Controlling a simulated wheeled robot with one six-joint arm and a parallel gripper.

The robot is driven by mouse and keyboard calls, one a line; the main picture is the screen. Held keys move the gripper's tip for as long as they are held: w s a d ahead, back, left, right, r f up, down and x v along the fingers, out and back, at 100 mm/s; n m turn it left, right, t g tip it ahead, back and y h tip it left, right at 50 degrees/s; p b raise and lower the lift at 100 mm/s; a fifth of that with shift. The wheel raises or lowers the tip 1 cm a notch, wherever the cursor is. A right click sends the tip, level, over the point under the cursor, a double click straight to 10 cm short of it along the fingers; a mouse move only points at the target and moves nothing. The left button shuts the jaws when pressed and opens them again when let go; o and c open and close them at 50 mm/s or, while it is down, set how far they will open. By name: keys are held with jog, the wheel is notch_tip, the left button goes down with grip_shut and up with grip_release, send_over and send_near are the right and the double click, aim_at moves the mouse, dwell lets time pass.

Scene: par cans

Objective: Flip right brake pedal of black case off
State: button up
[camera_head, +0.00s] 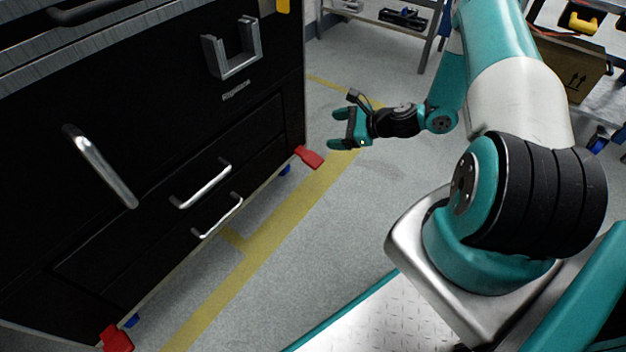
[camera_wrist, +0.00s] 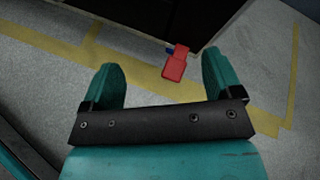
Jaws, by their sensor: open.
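The black case (camera_head: 180,130) stands at the left of the head view, with metal handles on its drawers. Its right brake pedal (camera_head: 309,157) is red and sticks out at the lower right corner; it also shows in the wrist view (camera_wrist: 175,65), ahead of the fingers and a little right of the middle between them. The left brake pedal (camera_head: 117,338), also red, is at the lower left corner. My gripper (camera_head: 337,129) is open and empty, to the right of the right pedal and apart from it. In the wrist view both fingers (camera_wrist: 160,85) are spread.
Yellow tape (camera_head: 265,235) marks the grey floor beside the case. A metal shelf (camera_head: 390,20) stands at the back. A cardboard box (camera_head: 568,65) sits at the upper right. The floor between the case and my base is clear.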

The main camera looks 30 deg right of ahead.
jog(key=s+d+f+m+t+h+b, duration=0.1)
jog(key=s+d+f+m+h+b, duration=0.15)
jog(key=f, duration=0.45)
jog(key=s+d+f+m+t+h+b, duration=0.1)
jog(key=d+f+m+b, duration=0.2)
jog(key=f, duration=0.5)
jog(key=m+b, duration=0.2)
jog(key=b, duration=0.6)
send_near(313, 158)
jog(key=shift+n+y, duration=0.25)
jog(key=x, duration=0.9)
jog(key=shift+d+f, duration=0.1)
jog(key=shift+f, duration=0.2)
jog(key=shift+w, duration=0.45)
